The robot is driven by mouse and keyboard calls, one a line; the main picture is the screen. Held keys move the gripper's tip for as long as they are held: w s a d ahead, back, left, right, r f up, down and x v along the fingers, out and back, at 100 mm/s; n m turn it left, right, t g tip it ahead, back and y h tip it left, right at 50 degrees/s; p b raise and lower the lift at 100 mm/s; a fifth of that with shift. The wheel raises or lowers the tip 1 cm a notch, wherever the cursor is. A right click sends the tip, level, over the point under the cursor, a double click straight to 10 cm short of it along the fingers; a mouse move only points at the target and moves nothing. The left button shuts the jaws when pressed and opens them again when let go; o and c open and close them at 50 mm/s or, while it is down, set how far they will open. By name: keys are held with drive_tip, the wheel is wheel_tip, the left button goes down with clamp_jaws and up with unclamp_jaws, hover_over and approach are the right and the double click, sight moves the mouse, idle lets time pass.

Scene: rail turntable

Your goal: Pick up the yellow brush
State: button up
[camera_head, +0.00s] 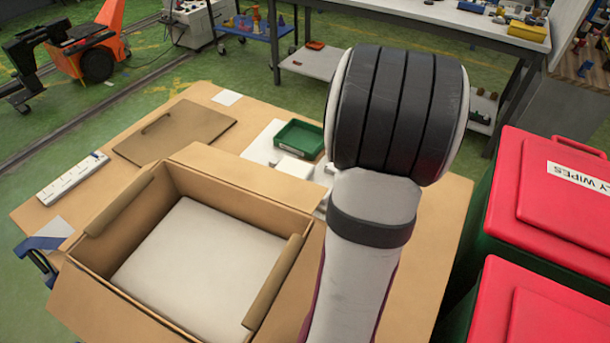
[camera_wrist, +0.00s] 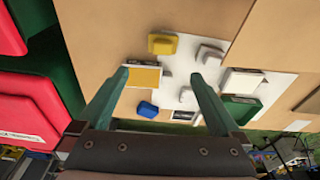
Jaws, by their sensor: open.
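In the wrist view a yellow block-like piece (camera_wrist: 163,43) lies on the table and is likely the yellow brush; no bristles can be made out. My gripper (camera_wrist: 160,73) is open and empty, with its two green fingers apart above the table. The yellow piece shows beyond the fingertips, a little past the middle of the gap, apart from both fingers. A flat yellow-faced box (camera_wrist: 144,77) shows close to the left fingertip. In the head view my arm hides the gripper and the yellow pieces.
A blue piece (camera_wrist: 148,109) and a grey-white piece (camera_wrist: 211,55) lie near the white sheet (camera_wrist: 184,70). A green tray (camera_head: 299,139) stands beside them. A large open cardboard box (camera_head: 187,168) fills the table's front left. Red-lidded bins (camera_head: 545,226) stand right of the table.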

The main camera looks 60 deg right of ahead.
drive_tip(key=f, duration=0.5)
drive_tip(key=d+f, duration=0.1)
drive_tip(key=f, duration=0.4)
drive_tip(key=d+f, duration=0.1)
drive_tip(key=f, duration=0.4)
drive_tip(key=shift+w+f, duration=0.3)
drive_tip(key=shift+w, duration=0.05)
drive_tip(key=c, duration=1.2)
drive_tip(key=shift+r, duration=0.1)
drive_tip(key=r, duration=0.4)
drive_tip(key=shift+s+r, duration=0.25)
drive_tip(key=shift+s, duration=0.15)
drive_tip(key=s+a+r, duration=0.3)
drive_tip(key=s+r, duration=0.3)
drive_tip(key=s, duration=0.4)
drive_tip(key=shift+s+a+r, duration=0.2)
